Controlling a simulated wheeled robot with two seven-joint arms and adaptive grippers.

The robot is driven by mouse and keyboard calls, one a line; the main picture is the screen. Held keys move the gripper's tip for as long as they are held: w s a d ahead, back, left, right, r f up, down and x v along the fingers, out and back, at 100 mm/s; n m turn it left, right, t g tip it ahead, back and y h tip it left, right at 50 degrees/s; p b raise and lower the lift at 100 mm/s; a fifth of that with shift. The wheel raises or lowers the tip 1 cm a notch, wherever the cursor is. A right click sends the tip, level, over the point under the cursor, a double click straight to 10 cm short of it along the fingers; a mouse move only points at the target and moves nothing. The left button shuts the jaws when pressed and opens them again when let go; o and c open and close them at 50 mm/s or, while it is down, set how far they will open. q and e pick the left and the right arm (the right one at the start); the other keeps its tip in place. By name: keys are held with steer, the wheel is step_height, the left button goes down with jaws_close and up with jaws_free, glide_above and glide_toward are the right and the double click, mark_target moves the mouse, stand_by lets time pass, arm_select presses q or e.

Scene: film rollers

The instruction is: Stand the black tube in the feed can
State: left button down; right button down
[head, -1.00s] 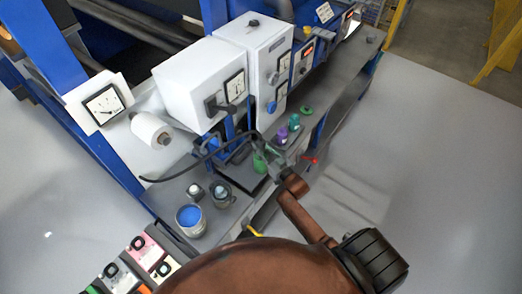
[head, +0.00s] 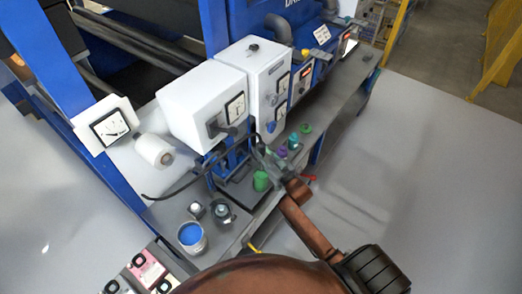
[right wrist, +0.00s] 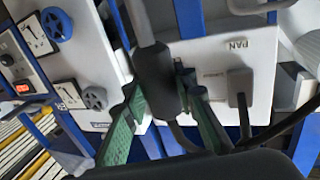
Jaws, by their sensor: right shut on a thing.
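My right gripper (head: 262,155) is shut on a dark grey cylindrical grip (right wrist: 157,80), which sits between its green fingers in the right wrist view. A paler grey rod (right wrist: 140,22) runs up from this grip. The black tube (head: 182,186) curves from near my right gripper to the left, over the bench; how it joins the grip is unclear. A can with blue contents (head: 191,237) stands open at the near left of the bench. A smaller can (head: 222,213) stands beside it; I cannot tell which is the feed can. My left gripper is out of view.
A white cabinet (head: 202,100) with a dial stands behind my right gripper. A white roll (head: 155,150) hangs at the left. The floor at right is clear.

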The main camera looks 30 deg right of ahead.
steer(key=shift+r+p, duration=3.5)
steer(key=shift+r, duration=1.9)
